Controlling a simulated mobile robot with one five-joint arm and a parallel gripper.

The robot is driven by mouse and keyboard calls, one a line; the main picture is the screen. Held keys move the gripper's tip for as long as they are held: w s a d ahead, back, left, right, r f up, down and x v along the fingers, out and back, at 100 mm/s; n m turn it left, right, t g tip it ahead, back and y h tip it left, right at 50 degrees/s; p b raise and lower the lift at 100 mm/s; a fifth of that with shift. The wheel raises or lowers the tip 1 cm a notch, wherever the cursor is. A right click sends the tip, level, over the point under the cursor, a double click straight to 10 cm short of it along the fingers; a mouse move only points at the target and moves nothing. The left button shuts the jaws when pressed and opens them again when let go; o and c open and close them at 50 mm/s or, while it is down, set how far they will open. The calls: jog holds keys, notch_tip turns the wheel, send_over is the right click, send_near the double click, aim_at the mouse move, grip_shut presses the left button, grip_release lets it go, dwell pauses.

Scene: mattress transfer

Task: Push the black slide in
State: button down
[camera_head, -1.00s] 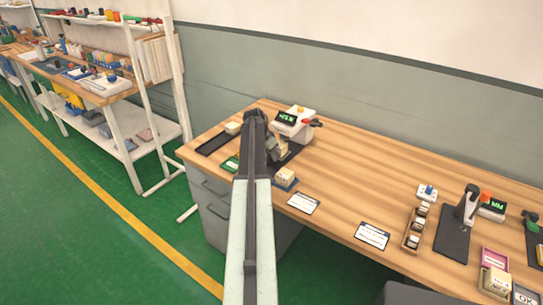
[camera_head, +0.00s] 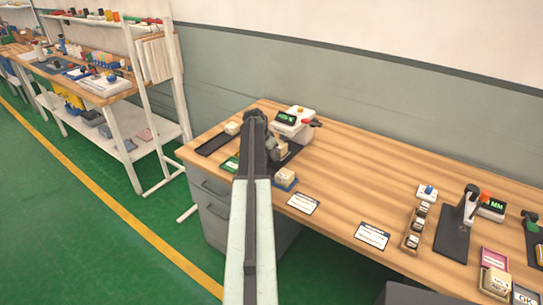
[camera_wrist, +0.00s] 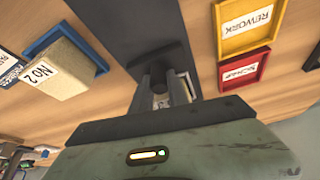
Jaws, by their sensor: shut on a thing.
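The black slide (camera_wrist: 115,25) shows in the wrist view as a dark flat strip running up from my gripper. My gripper (camera_wrist: 165,75) is shut at its dark handle end; the exact contact between the fingers is partly hidden. In the head view, the slide (camera_head: 291,155) lies in front of a white device with a green display (camera_head: 286,118).
A yellow REWORK tray (camera_wrist: 250,25) and a red tray (camera_wrist: 243,72) lie at right. Cards (camera_head: 303,204), a block rack (camera_head: 414,228) and another device (camera_head: 466,212) stand along the bench.

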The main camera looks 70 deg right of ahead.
aim_at(277, 150)
jog(key=shift+s, duration=0.1)
jog(key=d, duration=0.2)
jog(key=s+d, duration=0.1)
jog(key=d, duration=0.1)
jog(key=shift+d, duration=0.2)
jog(key=c, duration=1.3)
grip_release()
jog(key=p+v, duration=0.7)
jog(key=v, duration=0.1)
